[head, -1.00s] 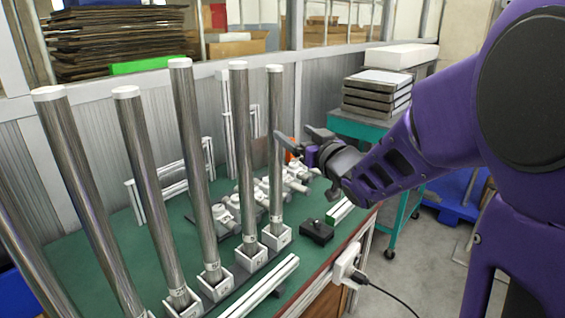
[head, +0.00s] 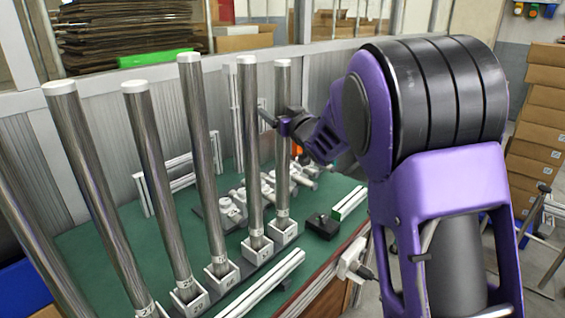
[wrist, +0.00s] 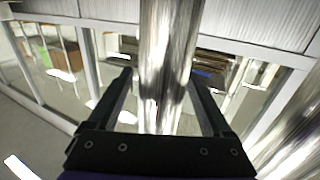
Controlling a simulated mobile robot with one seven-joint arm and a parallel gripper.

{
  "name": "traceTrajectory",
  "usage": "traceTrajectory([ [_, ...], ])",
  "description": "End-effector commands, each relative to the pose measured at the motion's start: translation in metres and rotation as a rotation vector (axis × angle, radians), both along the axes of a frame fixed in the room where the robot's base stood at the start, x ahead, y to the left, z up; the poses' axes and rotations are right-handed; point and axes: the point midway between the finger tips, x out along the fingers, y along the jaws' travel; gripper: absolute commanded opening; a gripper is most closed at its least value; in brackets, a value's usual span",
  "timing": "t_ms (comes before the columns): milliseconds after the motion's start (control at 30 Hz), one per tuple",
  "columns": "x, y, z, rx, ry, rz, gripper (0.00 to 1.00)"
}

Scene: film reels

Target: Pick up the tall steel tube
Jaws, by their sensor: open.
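Several tall steel tubes with white caps stand in a slightly slanting row, in white sockets, in the head view. The rightmost tube (head: 283,90) is beside my gripper (head: 279,117), at its upper half. In the wrist view, a shiny tube (wrist: 165,60) runs between the two open fingers of my gripper (wrist: 158,76), with gaps on both sides. Another tube (wrist: 290,135) shows at the lower right there. In the head view, the neighbouring tube (head: 250,150) stands just left of the fingers. Whether the fingers touch any tube cannot be told.
The green table (head: 100,245) carries the sockets, white rails (head: 265,280), metal fittings (head: 232,212) and a black block (head: 322,226). A grey panel wall stands behind. Cardboard boxes (head: 540,130) are stacked at the right. The tubes stand close together, leaving little sideways room.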

Motion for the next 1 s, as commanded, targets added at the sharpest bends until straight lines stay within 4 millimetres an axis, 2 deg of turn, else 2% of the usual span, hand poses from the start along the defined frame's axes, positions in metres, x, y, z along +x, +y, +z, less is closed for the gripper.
traceTrajectory([
  [200, 0.0010, 0.0005, 0.0005, 0.001, 0.000, 0.000, 0.84],
  [233, 0.0010, 0.0005, 0.0005, 0.001, 0.000, 0.000, 0.80],
  [600, 0.0006, 0.0006, 0.0005, 0.001, 0.000, 0.000, 0.14],
  [700, 0.0006, 0.0006, 0.0005, 0.001, 0.000, 0.000, 0.00],
  [1000, 0.0006, 0.0006, 0.0005, 0.001, 0.000, 0.000, 0.00],
])
